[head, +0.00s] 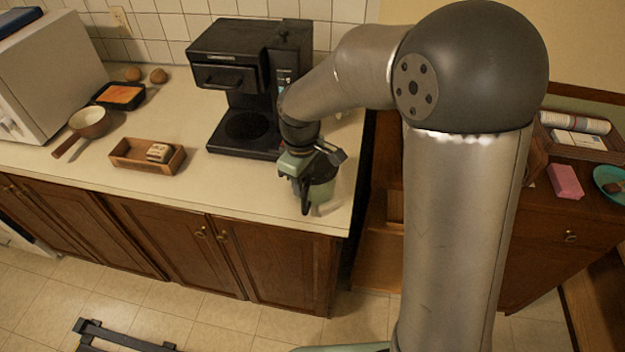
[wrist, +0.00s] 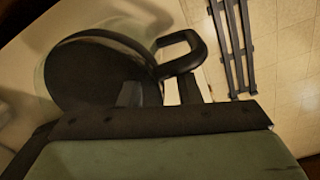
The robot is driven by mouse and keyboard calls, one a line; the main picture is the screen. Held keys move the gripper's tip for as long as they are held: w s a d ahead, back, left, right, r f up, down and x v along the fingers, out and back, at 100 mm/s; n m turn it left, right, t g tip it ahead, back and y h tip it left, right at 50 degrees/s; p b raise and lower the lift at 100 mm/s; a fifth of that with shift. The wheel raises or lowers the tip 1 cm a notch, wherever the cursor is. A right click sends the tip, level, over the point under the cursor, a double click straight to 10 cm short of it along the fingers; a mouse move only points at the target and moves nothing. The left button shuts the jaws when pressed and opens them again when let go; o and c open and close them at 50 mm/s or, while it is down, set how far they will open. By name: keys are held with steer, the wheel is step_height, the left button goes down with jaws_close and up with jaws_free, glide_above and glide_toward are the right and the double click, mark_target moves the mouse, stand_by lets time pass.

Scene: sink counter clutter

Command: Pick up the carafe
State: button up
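The carafe (head: 323,194) stands on the counter near its front right corner, partly hidden by my gripper in the head view. In the wrist view its round dark lid (wrist: 88,72) lies at the left, with a clear rim around it. Its black loop handle (wrist: 187,42) sticks out to the right of the lid. My gripper (head: 303,197) points down beside the carafe. In the wrist view its two fingers (wrist: 158,92) are apart, close to the lid edge and the base of the handle. I see nothing clasped; contact with the handle cannot be told.
A black coffee maker (head: 245,85) stands behind and left of my gripper. A wooden box (head: 147,158), a saucepan (head: 90,122) and a black dish (head: 120,95) are further left. The counter's front edge (head: 285,223) is close. Bare counter lies left of the carafe.

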step_height(320, 180, down, 2)
steer(key=shift+f, duration=0.1)
jaws_close()
steer(key=shift+r, duration=0.2)
